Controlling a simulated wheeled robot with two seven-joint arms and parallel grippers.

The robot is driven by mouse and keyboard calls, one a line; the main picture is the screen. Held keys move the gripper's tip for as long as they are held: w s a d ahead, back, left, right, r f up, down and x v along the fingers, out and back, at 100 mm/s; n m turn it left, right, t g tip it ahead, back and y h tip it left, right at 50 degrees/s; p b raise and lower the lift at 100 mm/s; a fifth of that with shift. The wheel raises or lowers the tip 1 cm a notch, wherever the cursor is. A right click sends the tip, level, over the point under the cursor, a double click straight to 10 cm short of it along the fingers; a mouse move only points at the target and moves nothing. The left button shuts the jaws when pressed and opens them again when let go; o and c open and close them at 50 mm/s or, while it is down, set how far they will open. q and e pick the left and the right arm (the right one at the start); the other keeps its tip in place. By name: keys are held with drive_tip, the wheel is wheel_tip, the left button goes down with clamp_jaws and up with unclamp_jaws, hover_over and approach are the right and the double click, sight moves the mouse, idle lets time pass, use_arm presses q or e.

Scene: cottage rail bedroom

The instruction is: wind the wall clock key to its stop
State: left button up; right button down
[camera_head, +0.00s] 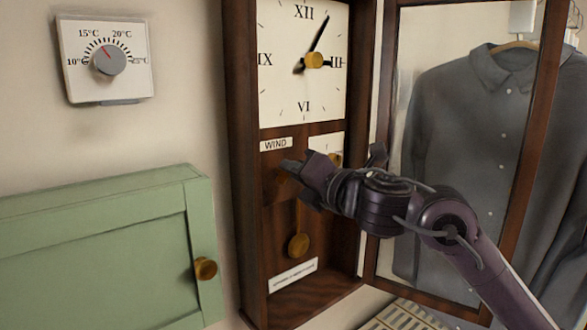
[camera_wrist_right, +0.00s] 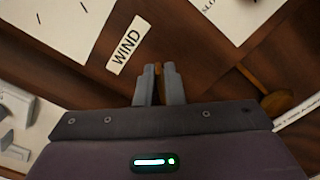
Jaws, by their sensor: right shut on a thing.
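The wall clock (camera_head: 249,190) is a tall dark wooden case with a white dial (camera_head: 290,85). A "WIND" label (camera_head: 276,144) sits just below the dial; it also shows in the right wrist view (camera_wrist_right: 126,47). My right gripper (camera_head: 287,169) reaches in from the right, its fingers below that label. In the right wrist view, its grey fingers are shut on the brass-coloured key (camera_wrist_right: 159,83), of which only a thin strip shows between them. The key's turn angle cannot be told. My left gripper is not in view.
The glazed clock door (camera_head: 525,140) stands open at the right, close to my right arm. A brass pendulum (camera_head: 299,246) hangs below the gripper. A green cabinet (camera_head: 90,250) and a thermostat (camera_head: 105,85) are at left. A grey shirt (camera_head: 470,130) hangs behind the door.

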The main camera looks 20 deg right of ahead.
drive_tip(key=m, duration=0.2)
drive_tip(key=m+p, duration=0.1)
drive_tip(key=m, duration=0.3)
drive_tip(key=shift+d+f, duration=0.1)
drive_tip(key=shift+f, duration=0.3)
drive_tip(key=shift+m, duration=0.4)
drive_tip(key=c, duration=1.6)
unclamp_jaws()
drive_tip(key=b+v, duration=0.1)
drive_tip(key=v, duration=0.6)
drive_tip(key=shift+s+d+b, duration=0.15)
drive_tip(key=shift+s+b, duration=0.2)
